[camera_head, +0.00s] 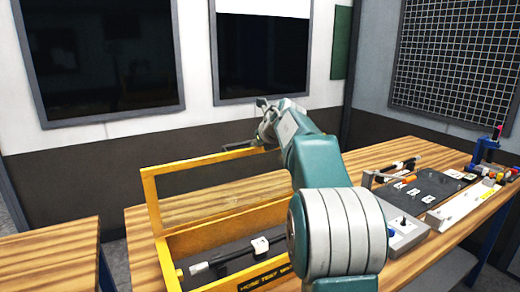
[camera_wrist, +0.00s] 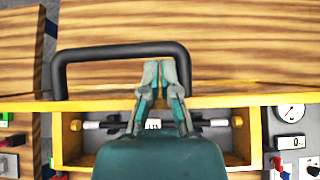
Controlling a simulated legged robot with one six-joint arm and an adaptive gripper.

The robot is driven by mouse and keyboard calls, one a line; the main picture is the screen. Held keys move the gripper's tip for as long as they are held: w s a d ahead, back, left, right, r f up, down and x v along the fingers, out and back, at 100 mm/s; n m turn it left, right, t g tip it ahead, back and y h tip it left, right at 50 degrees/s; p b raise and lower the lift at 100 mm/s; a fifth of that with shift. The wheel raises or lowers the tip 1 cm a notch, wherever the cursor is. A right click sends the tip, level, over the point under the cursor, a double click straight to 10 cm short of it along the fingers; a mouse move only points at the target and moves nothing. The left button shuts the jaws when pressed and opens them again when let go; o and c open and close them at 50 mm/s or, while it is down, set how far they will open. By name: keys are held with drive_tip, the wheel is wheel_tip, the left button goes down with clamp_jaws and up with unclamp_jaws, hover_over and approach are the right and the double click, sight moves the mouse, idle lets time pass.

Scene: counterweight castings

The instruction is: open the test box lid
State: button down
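The yellow test box (camera_head: 215,237) stands on the wooden bench, with dark lettering on its front. Its yellow-framed lid (camera_head: 153,205) stands raised, roughly upright, and the bench shows through the frame. The lid's black handle (camera_head: 238,147) is at the top edge; in the wrist view the handle (camera_wrist: 110,52) spans the upper left. My gripper (camera_head: 265,128) is at the lid's top edge by the handle.
Inside the box lies a dark rod with white parts (camera_head: 225,259). To the right are a grey instrument (camera_head: 405,236), a dark panel (camera_head: 420,192) and a blue stand (camera_head: 487,150). A separate wooden bench (camera_head: 45,255) stands left across a gap. The bench behind the box looks clear.

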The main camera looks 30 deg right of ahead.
drive_tip(key=shift+w+r+g, duration=0.15)
drive_tip(key=shift+w+g, duration=0.1)
drive_tip(key=shift+w, duration=0.4)
drive_tip(key=shift+w+r+g, duration=0.1)
drive_tip(key=shift+w+g, duration=0.15)
drive_tip(key=shift+w, duration=0.35)
drive_tip(key=shift+w+d+f+g, duration=0.15)
drive_tip(key=shift+w+g, duration=0.45)
drive_tip(key=shift+w, duration=0.65)
drive_tip(key=v, duration=1.1)
drive_tip(key=shift+r, duration=0.3)
drive_tip(key=shift+s, duration=0.3)
